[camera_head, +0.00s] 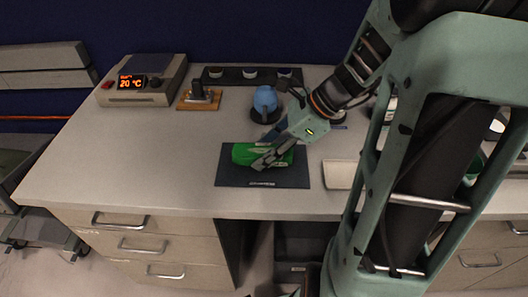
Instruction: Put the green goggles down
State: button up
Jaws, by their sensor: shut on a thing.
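The green goggles (243,153) are over the dark mat (235,178) on the grey bench. My gripper (264,152) reaches in from the upper right and is shut on the goggles. Its fingers hide part of them. I cannot tell whether the goggles touch the mat or hang just above it.
A blue-topped item (265,99) stands behind the mat. A hot plate (143,82) showing 20 °C is at the back left, with a small wooden stand (199,98) beside it. A black tray (228,76) lies at the back. A pale tray (339,175) is right of the mat. The bench's left is clear.

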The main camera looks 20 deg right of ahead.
jog(key=shift+f, duration=0.1)
jog(key=o, duration=1.2)
jog(key=shift+c, duration=0.2)
jog(key=shift+r, duration=0.25)
jog(key=p+v, duration=0.2)
jog(key=v, duration=1)
jog(key=shift+f, duration=0.15)
